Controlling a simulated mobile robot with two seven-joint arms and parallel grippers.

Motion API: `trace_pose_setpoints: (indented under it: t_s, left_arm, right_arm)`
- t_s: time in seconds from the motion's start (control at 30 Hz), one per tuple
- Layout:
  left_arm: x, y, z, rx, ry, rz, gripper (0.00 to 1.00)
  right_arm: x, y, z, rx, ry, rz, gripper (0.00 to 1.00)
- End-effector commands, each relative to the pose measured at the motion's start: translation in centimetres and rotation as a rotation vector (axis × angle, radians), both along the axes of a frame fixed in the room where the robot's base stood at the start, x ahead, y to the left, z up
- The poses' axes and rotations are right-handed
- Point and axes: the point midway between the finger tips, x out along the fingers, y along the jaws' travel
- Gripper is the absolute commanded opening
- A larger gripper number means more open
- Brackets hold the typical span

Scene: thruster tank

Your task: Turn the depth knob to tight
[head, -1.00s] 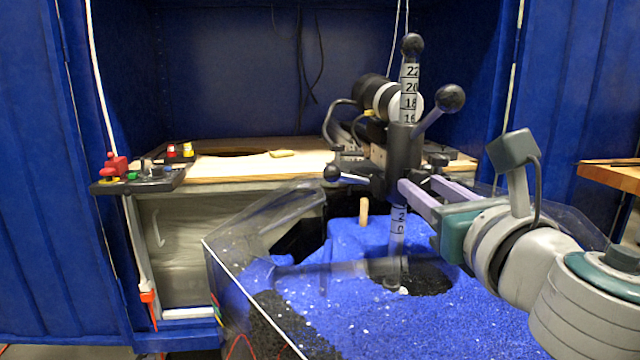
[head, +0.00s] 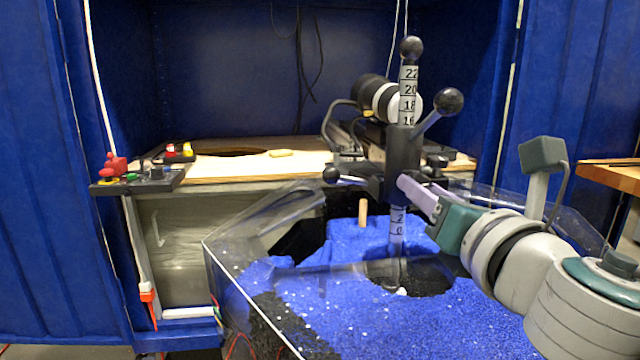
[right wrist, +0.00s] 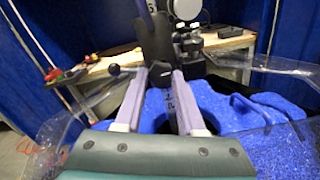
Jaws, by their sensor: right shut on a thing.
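The depth rod (head: 408,100) stands upright in the tank, with a black ball on top and a numbered white scale. A black clamp block (head: 402,150) surrounds it, with a ball-ended lever (head: 449,102) at upper right and another (head: 332,174) at left. My right gripper (head: 405,186) reaches in from the right at the block's lower side. It also shows in the right wrist view (right wrist: 161,72), its two lilac fingers on either side of a dark part, which I take as the depth knob (right wrist: 161,77). The knob is mostly hidden in the head view. My left gripper is not in view.
The clear-walled tank (head: 225,285) holds blue gravel (head: 350,310) with a dark hole under the rod. A wooden bench (head: 225,168) with a control box (head: 140,180) stands behind. A black-and-white cylinder (head: 372,96) sits behind the rod.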

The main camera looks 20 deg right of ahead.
Motion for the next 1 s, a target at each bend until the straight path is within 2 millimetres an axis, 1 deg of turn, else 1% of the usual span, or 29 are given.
trace_pose_setpoints:
  t_s: [1.0]
  left_arm:
    - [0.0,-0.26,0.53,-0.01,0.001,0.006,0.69]
  right_arm:
    - [0.01,0.04,0.13,0.94,-0.23,-0.005,0.0]
